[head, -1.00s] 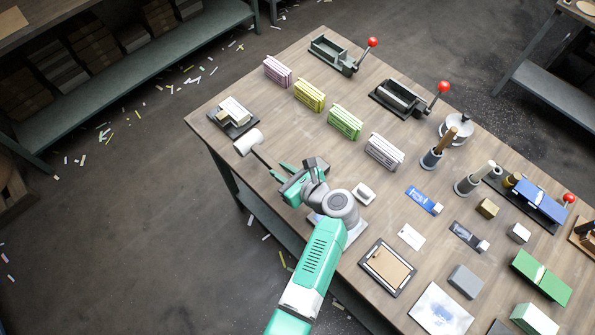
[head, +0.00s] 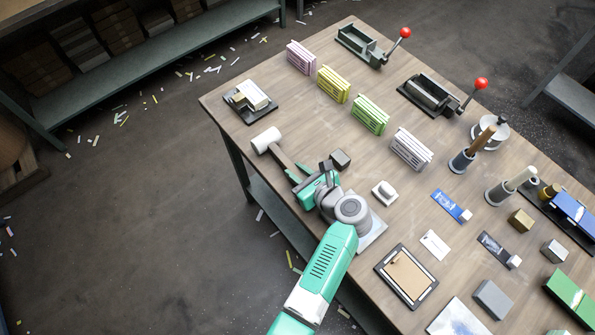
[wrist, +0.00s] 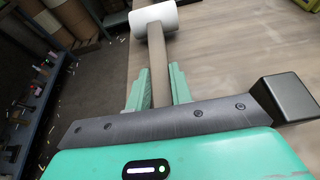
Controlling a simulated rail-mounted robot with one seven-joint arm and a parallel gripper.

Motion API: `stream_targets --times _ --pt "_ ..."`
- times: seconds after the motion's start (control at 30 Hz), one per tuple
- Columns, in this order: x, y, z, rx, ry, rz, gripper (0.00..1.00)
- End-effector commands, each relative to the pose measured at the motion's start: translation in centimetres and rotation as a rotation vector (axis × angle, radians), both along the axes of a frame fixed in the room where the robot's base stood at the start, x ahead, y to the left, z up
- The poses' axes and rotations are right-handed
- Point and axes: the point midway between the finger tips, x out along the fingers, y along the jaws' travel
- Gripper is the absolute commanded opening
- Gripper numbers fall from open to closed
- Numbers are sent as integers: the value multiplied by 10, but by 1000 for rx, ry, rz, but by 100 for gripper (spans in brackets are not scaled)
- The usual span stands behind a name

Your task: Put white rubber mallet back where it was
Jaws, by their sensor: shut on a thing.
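The white rubber mallet has a white cylindrical head (head: 267,139) and a brown-grey handle. It is near the left front edge of the workbench (head: 232,97), head pointing to the back left. In the wrist view the head (wrist: 153,17) is at the top and the handle (wrist: 157,55) runs down between the green fingers. My gripper (head: 300,178) is shut on the handle; it also shows in the wrist view (wrist: 158,88). The lower handle end is hidden by the gripper. I cannot tell whether the mallet touches the bench.
Pink (head: 301,57), yellow (head: 334,84), green (head: 370,115) and white packs (head: 411,150) stand in a row. Bare wood lies between them and the mallet.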

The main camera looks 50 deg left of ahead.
Motion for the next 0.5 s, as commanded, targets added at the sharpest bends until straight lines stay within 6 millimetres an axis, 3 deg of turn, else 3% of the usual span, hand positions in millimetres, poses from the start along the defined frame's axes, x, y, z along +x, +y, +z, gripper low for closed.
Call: stream_targets --times 0.5 --pt "0 0 -3 2 -1 -1 0"
